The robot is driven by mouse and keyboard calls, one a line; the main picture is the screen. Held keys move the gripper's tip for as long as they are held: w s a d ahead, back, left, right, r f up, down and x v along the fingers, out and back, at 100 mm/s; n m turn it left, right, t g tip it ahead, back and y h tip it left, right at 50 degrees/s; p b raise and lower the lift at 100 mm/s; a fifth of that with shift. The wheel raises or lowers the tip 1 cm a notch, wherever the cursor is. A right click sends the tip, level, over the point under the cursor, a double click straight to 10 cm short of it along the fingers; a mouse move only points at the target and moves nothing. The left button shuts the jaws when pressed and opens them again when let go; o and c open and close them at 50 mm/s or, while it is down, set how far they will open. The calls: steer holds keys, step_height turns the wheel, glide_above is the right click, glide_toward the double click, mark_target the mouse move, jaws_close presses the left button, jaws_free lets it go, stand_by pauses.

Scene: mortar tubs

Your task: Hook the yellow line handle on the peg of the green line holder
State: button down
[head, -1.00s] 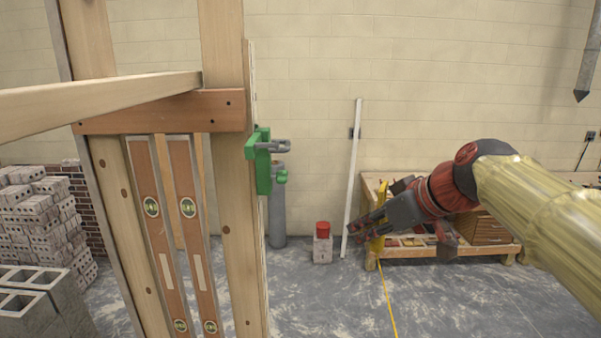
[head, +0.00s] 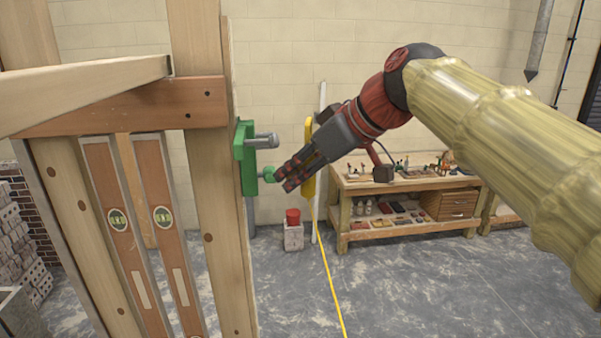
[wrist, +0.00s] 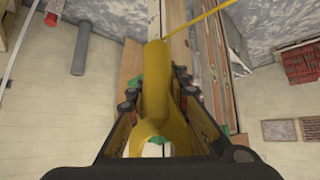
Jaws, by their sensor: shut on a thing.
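The green line holder (head: 246,158) is fixed to the side of the wooden post in the head view. A grey peg (head: 266,141) sticks out to the right from its upper part, with a green knob (head: 268,174) below. My gripper (head: 288,183) is just right of the holder, near the knob's height; whether it touches the knob I cannot tell. It is shut on the yellow line handle (wrist: 157,85), which fills the middle of the wrist view. The handle (head: 308,187) is partly hidden by the fingers in the head view. Its yellow line (head: 329,280) runs down to the floor.
The wooden frame post (head: 205,190) and a crossbar (head: 90,90) stand at the left. A workbench (head: 400,182) with tools stands behind my arm. A grey block with a red top (head: 293,232) stands on the floor.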

steer(key=s+a+f, duration=0.1)
steer(key=s+a, duration=0.1)
steer(key=a, duration=0.6)
steer(key=shift+a+f, duration=0.2)
steer(key=shift+f, duration=0.15)
stand_by(0.7)
stand_by(0.7)
steer(key=c, duration=1.6)
jaws_free()
steer(key=shift+c, duration=0.2)
steer(key=shift+o, duration=0.4)
steer(key=o, duration=0.5)
steer(key=o, duration=0.4)
